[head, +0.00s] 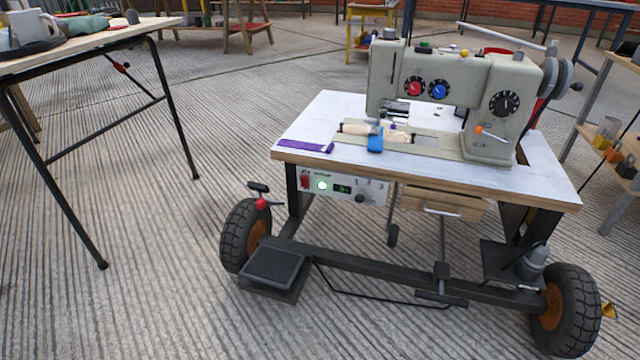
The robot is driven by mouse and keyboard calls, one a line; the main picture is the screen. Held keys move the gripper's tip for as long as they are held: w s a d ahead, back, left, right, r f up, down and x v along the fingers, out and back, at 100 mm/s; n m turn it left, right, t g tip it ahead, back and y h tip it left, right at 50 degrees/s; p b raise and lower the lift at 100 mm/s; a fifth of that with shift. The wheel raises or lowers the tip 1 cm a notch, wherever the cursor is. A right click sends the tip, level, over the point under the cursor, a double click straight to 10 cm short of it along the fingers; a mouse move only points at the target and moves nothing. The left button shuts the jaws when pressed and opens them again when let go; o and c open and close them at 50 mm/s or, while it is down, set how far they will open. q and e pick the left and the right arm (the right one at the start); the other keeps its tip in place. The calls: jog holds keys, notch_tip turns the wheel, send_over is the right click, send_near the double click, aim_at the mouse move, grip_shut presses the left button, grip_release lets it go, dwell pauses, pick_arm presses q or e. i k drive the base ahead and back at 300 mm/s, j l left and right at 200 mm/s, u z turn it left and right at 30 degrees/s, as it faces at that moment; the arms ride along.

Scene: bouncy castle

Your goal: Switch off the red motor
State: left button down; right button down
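A grey-green sewing machine (450,90) stands on a white-topped table (320,115). A control box (342,187) hangs under the table's front left edge. I cannot tell the switch's position. A red part (545,108) shows behind the machine's handwheel at right; I cannot tell if it is a motor. A grey, motor-like body (531,262) sits low at the frame's right. Neither gripper is in view.
The sewing table rides on wheels (245,235) (568,310). A foot pedal (272,268) and a frame bar sit low in front. A second table (90,45) with a mug stands at left, a shelf (605,150) at right. The ribbed floor between the tables is clear.

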aim_at(305, 183)
jog(key=i+l, duration=0.7)
jog(key=l, duration=0.1)
